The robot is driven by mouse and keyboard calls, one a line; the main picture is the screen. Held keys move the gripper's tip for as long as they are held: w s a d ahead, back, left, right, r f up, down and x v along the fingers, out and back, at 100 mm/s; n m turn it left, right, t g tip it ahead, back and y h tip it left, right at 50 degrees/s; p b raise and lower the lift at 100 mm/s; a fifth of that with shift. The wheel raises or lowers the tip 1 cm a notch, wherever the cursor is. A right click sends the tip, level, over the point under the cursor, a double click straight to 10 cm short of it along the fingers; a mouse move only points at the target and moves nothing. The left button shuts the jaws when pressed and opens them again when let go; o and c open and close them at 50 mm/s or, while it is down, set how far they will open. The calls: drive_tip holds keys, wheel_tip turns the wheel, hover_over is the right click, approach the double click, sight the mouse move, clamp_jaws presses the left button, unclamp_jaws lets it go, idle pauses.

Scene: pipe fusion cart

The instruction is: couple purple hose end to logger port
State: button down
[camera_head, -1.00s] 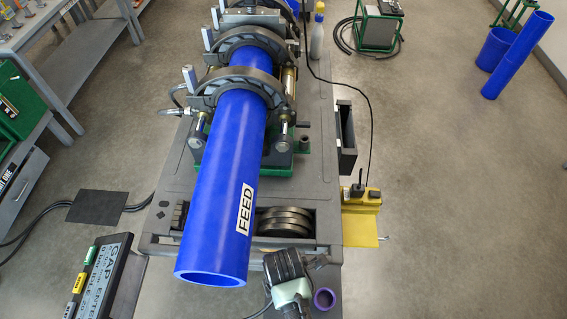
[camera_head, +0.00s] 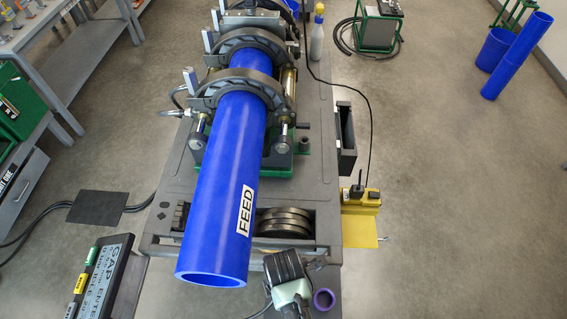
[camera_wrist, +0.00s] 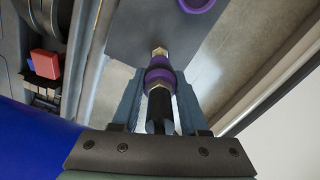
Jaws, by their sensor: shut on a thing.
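The purple hose end (camera_wrist: 160,76) is a black hose with a purple band and brass-coloured fittings. In the wrist view it lies between the two fingers of my gripper (camera_wrist: 160,103), which is shut on it, with its brass tip pointing away from my gripper. In the head view my gripper (camera_head: 317,263) is near the cart's front edge, right of the blue pipe's open end; the hose end cannot be made out there. A purple ring (camera_head: 323,299) lies on a grey surface close by and shows partly in the wrist view (camera_wrist: 209,7). I cannot identify the logger port.
A large blue pipe (camera_head: 217,190) marked FEED sits in the clamps and overhangs the cart's front. Round dark plates (camera_head: 284,223) lie in the cart's front recess. A yellow box (camera_head: 361,199) is at the cart's right side.

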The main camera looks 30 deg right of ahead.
drive_tip(key=shift+f+b, duration=1.55)
drive_tip(key=shift+f, duration=0.5)
drive_tip(key=shift+c, duration=1.8)
unclamp_jaws()
wheel_tip(320, 180, up, 13)
drive_tip(key=shift+b, duration=0.6)
